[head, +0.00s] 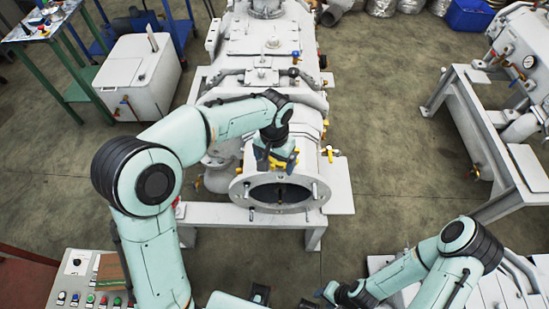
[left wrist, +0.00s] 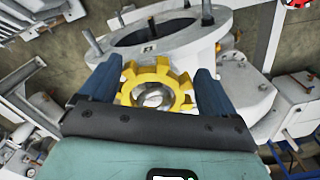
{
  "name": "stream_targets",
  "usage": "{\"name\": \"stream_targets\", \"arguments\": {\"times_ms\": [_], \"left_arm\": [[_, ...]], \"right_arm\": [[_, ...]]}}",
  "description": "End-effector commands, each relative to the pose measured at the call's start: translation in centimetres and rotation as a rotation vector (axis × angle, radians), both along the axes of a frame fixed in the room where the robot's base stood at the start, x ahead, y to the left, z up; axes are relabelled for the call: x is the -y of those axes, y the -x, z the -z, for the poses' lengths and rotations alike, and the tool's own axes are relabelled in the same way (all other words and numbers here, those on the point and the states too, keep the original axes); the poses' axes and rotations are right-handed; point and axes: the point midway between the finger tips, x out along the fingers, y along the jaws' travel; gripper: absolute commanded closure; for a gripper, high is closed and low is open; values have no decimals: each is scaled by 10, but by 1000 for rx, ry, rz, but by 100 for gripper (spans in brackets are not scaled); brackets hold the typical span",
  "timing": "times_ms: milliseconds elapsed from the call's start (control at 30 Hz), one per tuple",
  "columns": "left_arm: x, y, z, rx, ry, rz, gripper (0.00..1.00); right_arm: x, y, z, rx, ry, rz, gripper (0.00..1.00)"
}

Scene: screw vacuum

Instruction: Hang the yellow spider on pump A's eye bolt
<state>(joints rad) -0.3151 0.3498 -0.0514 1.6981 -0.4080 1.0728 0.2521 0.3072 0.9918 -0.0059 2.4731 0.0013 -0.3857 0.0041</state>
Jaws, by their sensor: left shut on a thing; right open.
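The yellow spider (left wrist: 157,84) is a toothed ring with a round hole, held between the two fingers of my left gripper (left wrist: 152,90) in the left wrist view. In the head view the spider (head: 284,163) shows as yellow bits at my left gripper (head: 274,158), just above the open round flange of the white pump (head: 268,110). A rounded metal part shows through the spider's hole; I cannot tell whether it is the eye bolt or whether they touch. My right gripper (head: 335,292) is low in the head view, open, away from the pump.
The pump's flange (head: 236,193) has upright studs around its dark opening. A yellow-handled valve (head: 331,152) is at its right side. A control panel (head: 88,283) stands at lower left, and another white machine (head: 520,65) stands at right. Bare floor (head: 385,165) lies between.

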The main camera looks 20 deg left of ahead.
Motion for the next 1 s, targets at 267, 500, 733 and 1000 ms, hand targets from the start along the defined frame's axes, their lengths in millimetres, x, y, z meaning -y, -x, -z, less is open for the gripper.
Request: {"name": "stream_targets", "arguments": {"times_ms": [267,500,733,1000], "left_arm": [[0,0,6,0,0,0,42],[0,0,11,0,0,0,42],[0,0,15,0,0,0,42],[0,0,17,0,0,0,42]], "right_arm": [[0,2,4,-3,0,0,56],[0,4,7,-5,0,1,56],[0,6,10,-7,0,0,56],[0,6,10,-7,0,0,56]]}}
